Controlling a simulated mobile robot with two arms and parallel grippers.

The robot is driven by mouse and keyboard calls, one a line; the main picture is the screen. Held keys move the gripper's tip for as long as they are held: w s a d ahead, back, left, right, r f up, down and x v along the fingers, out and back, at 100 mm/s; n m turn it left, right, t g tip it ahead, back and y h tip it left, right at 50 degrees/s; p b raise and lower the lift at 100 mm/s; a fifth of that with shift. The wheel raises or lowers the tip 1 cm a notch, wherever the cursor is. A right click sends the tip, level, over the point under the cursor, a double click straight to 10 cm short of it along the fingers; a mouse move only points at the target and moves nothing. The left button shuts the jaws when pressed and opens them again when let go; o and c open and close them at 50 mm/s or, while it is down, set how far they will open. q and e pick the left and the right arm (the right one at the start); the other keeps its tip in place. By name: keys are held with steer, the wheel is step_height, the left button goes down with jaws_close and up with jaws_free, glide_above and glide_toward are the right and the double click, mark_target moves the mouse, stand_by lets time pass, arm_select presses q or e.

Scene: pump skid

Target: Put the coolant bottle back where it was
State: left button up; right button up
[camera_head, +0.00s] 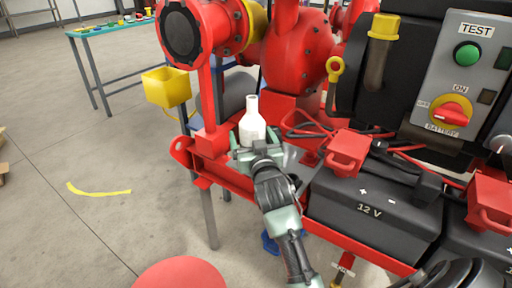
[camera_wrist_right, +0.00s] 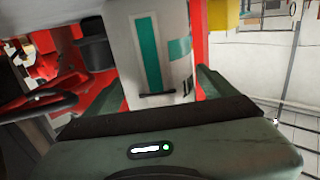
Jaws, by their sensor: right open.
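The coolant bottle (camera_head: 252,124) is white with a narrow neck and stands upright at the red skid frame (camera_head: 205,160), below the red pump. In the right wrist view the bottle (camera_wrist_right: 160,50) shows a teal label and fills much of the space between the fingers. My right gripper (camera_head: 256,147) is open, with one finger on each side of the bottle's lower part. It also shows in the right wrist view (camera_wrist_right: 162,90). The bottle's base is hidden behind the gripper. My left gripper is not in view.
A black 12 V battery (camera_head: 370,212) with red terminal covers is right of the gripper. A control panel (camera_head: 465,85) stands at upper right. A yellow bin (camera_head: 167,87) and a workbench (camera_head: 105,28) are at left. Floor left of the skid is mostly clear.

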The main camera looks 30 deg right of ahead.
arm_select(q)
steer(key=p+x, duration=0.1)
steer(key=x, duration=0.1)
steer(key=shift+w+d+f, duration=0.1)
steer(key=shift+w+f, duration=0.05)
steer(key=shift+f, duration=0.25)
arm_select(e)
steer(key=v, duration=1)
steer(key=shift+s, duration=0.4)
